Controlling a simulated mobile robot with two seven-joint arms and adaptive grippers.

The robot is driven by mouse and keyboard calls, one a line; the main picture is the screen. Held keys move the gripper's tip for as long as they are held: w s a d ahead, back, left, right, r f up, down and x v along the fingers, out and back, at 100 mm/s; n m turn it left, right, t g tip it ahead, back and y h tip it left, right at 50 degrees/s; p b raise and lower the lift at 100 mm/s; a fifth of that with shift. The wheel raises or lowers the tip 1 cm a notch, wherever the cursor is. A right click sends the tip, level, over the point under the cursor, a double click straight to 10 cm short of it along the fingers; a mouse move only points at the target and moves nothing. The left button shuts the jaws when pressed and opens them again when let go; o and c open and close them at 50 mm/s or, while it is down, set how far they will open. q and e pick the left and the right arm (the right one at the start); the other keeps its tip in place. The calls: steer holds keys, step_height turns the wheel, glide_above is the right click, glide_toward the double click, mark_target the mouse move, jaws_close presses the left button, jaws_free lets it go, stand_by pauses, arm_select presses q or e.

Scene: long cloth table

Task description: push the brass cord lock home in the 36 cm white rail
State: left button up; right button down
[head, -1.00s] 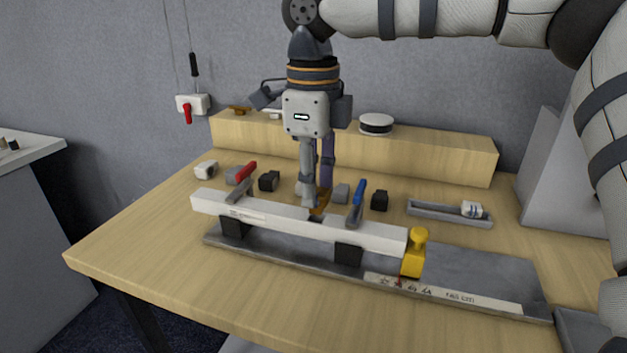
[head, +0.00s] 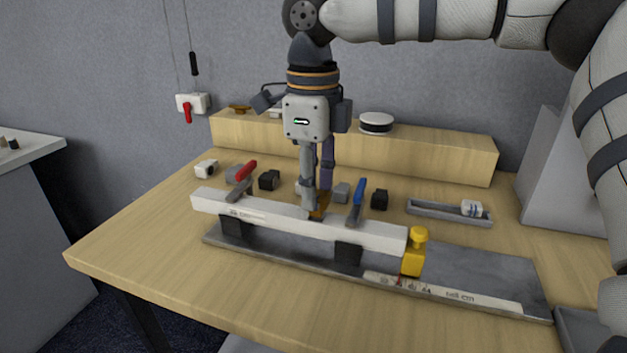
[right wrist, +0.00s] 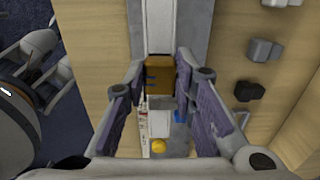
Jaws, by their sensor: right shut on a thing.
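The white rail (head: 280,219) lies on black supports above a grey base plate (head: 480,270), running from back left to front right. My right gripper (head: 317,208) points straight down at the rail's middle, shut on the brass cord lock (head: 323,203). The lock shows mostly behind a finger in the head view. In the right wrist view the brass block (right wrist: 160,76) sits between the two purple-padded fingers, in line with the rail (right wrist: 160,28). Its lower end is at the rail's top; how deep it sits is hidden. My left gripper is out of view.
A red-handled clamp (head: 243,177) and a blue-handled clamp (head: 357,200) flank the gripper. A yellow stop (head: 414,257) stands at the rail's right end. Dark blocks (head: 379,200) and a grey tray (head: 435,212) lie behind. The table's front left is clear.

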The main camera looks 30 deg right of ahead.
steer(key=shift+f, duration=0.95)
steer(key=c, duration=1.2)
jaws_free()
steer(key=shift+c, duration=0.2)
step_height(320, 180, up, 12)
steer(key=shift+f, duration=0.1)
